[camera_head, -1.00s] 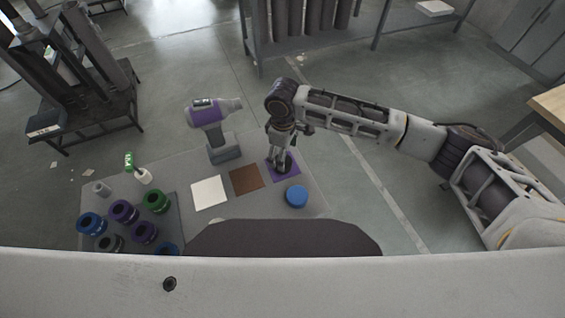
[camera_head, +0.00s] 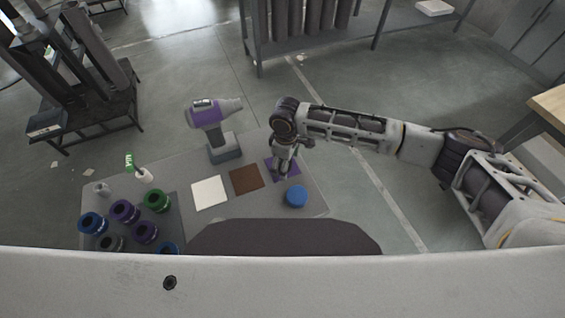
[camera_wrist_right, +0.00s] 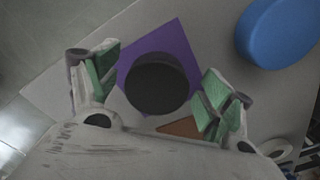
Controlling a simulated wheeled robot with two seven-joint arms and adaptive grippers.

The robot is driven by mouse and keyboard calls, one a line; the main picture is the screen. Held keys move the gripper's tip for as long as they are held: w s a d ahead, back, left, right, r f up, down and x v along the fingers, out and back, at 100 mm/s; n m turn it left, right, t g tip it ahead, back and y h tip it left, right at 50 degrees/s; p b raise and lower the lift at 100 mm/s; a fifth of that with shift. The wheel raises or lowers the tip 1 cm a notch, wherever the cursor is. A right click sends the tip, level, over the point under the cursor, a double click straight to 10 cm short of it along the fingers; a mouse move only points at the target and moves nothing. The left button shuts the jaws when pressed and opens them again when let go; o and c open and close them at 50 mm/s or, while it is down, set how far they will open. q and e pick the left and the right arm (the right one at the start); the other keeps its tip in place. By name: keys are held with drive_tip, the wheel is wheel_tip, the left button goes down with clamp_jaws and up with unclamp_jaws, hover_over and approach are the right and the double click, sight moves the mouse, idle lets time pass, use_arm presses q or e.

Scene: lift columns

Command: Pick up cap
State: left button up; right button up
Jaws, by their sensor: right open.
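A dark round cap (camera_wrist_right: 157,84) sits on a purple square (camera_wrist_right: 186,44) in the right wrist view. A larger blue round cap (camera_head: 296,196) rests on the table at the near right; it also shows at the upper right of the wrist view (camera_wrist_right: 280,30). My right gripper (camera_head: 284,169) is over the purple square in the head view, hiding the dark cap there. In the wrist view, its green-padded fingers (camera_wrist_right: 157,92) are spread apart with the dark cap between them in the picture. I cannot tell their height above it. My left gripper is not in view.
The grey table (camera_head: 260,205) also carries a white square (camera_head: 209,192), a brown square (camera_head: 246,180) and a purple-grey power tool (camera_head: 212,125). Several coloured ringed parts (camera_head: 124,211) stand at the left. Bare table lies around the blue cap.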

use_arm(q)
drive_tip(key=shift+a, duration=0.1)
use_arm(e)
drive_tip(key=c, duration=1.1)
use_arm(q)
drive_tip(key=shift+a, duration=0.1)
use_arm(e)
drive_tip(key=shift+o, duration=0.2)
drive_tip(key=shift+r, duration=0.1)
wheel_tip(320, 180, up, 9)
drive_tip(key=shift+r, duration=0.1)
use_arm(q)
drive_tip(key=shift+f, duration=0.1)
use_arm(e)
drive_tip(key=shift+r, duration=0.35)
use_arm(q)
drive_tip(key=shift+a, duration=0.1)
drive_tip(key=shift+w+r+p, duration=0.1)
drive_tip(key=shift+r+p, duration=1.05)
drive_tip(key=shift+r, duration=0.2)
use_arm(e)
drive_tip(key=shift+r, duration=0.9)
